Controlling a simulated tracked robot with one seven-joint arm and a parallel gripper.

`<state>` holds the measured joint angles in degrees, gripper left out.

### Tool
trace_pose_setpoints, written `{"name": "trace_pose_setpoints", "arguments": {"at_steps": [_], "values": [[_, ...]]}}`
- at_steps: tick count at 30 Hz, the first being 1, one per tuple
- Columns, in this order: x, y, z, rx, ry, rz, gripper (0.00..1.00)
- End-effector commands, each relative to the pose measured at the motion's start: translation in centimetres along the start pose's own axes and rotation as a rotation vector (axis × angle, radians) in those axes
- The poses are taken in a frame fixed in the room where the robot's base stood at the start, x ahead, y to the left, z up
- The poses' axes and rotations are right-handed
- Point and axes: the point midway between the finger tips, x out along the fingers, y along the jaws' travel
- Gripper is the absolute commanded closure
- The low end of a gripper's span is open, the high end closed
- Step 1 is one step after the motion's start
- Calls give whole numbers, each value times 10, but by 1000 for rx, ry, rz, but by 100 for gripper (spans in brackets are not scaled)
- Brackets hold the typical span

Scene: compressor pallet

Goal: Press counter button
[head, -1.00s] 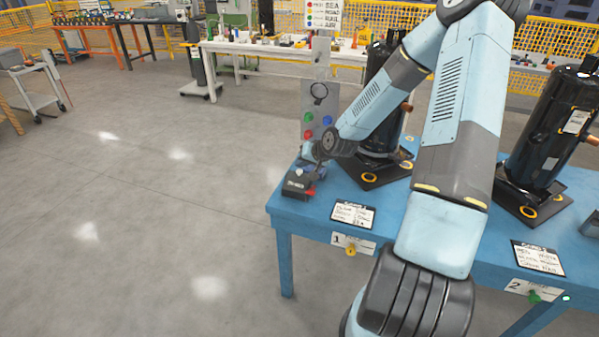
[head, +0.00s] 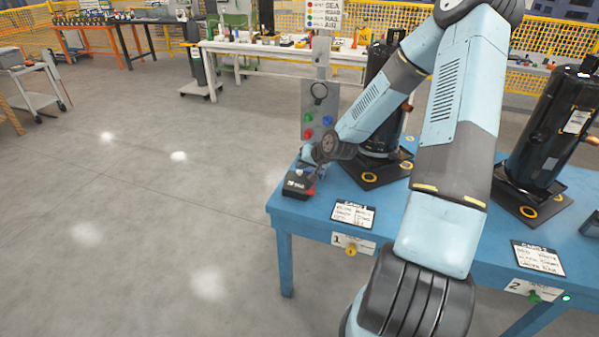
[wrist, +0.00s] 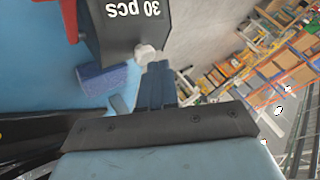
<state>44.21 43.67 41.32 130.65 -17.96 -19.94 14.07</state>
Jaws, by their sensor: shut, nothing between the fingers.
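The counter is a dark box (head: 297,188) with a red part on its side, on the left front corner of the blue table. In the wrist view the counter (wrist: 135,22) shows the white text "30 pcs" upside down. A pale knob, likely the button (wrist: 145,54), sticks out of its edge. My gripper (wrist: 157,75) is shut and empty, its fingertips close beside the pale knob; I cannot tell if they touch. In the head view my gripper (head: 312,170) is small and partly hidden at the counter's back edge.
A blue block (wrist: 104,79) lies beside the counter. A panel with coloured buttons (head: 318,110) stands behind it. A black compressor (head: 380,100) stands to the right, with a label card (head: 353,214) in front. Open floor lies left of the blue table (head: 330,248).

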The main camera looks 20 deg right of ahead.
Motion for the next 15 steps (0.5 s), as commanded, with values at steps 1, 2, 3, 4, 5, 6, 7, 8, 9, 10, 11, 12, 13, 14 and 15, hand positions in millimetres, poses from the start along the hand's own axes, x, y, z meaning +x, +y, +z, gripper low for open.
{"name": "trace_pose_setpoints", "arguments": {"at_steps": [1,2,3,4,5,6,7,8,9,10,11,12,13,14,15], "values": [[0,0,0,0,0,0,100],[1,0,0,0,0,0,100],[1,1,1,0,0,0,100],[1,1,1,0,0,0,100],[1,1,1,0,0,0,100],[2,1,1,0,0,0,100],[2,1,1,0,0,0,100],[2,1,1,0,0,0,100],[2,2,2,0,0,0,100],[2,2,2,0,0,0,100],[3,2,2,0,0,0,100],[3,2,2,0,0,0,100],[3,2,2,0,0,0,100],[3,2,2,0,0,0,100],[4,3,3,0,0,0,100]]}}
